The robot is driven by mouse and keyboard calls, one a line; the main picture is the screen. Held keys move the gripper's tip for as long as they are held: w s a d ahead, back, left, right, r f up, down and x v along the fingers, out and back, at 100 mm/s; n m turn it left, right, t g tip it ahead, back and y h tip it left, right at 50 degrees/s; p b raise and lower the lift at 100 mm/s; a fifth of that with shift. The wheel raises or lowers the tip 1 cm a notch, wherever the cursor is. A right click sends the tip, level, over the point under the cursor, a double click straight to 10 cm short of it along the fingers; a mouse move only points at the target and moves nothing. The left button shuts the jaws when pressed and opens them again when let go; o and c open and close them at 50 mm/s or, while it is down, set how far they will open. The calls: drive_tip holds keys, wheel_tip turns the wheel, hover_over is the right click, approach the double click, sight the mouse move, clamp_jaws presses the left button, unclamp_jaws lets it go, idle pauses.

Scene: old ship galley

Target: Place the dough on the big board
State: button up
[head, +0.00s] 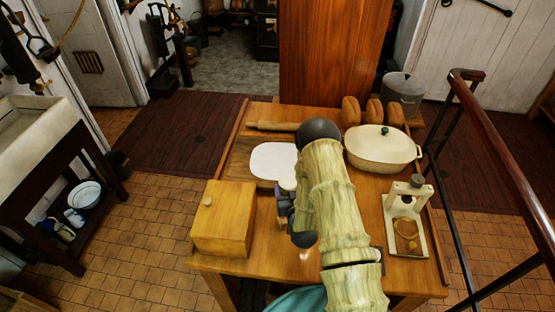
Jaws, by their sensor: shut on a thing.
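My gripper (285,203) is over the middle of the table, dark and partly hidden by my own arm. It is shut on a small pale lump, which I take as the dough (287,184), at its far side. The lump's edge merges with a flat white patch (272,160) behind it, so I cannot tell where one ends. The big board (239,159) is a brown wooden slab under the white patch, towards the back left of the table. Whether the dough touches the board is not clear.
A wooden box (223,225) stands at the front left of the table (225,263). A rolling pin (272,126) and several loaves (350,111) lie at the back. A cream lidded pot (382,150) and a pale wooden stand (408,222) are on the right.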

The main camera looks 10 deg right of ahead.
sight(283, 176)
drive_tip(key=shift+n+y, duration=0.6)
drive_tip(key=shift+y, duration=0.2)
drive_tip(key=b+x, duration=1)
drive_tip(key=b, duration=0.1)
drive_tip(key=shift+s+f, duration=0.1)
drive_tip(key=w+b, duration=0.1)
drive_tip(key=b, duration=0.1)
drive_tip(key=w+r+b, duration=0.1)
drive_tip(key=w+b, duration=0.2)
drive_tip(key=b, duration=0.2)
drive_tip(key=shift+w+d+r, duration=0.15)
drive_tip(key=shift+w+d, duration=0.1)
drive_tip(key=shift+d, duration=0.1)
drive_tip(key=shift+y, duration=0.3)
drive_tip(key=shift+w+d+r+b, duration=0.15)
drive_tip(key=shift+w+r+b, duration=0.55)
drive_tip(key=shift+b, duration=0.7)
drive_tip(key=shift+w+d+r+b, duration=0.1)
drive_tip(key=shift+w+r+b, duration=0.3)
drive_tip(key=shift+r+b, duration=0.75)
drive_tip(key=shift+w+d+r+b, duration=0.15)
drive_tip(key=shift+w+r+b, duration=0.4)
drive_tip(key=shift+b, duration=1.1)
drive_tip(key=shift+f, duration=0.15)
wheel_tip(283, 176, down, 6)
drive_tip(key=shift+f, duration=0.1)
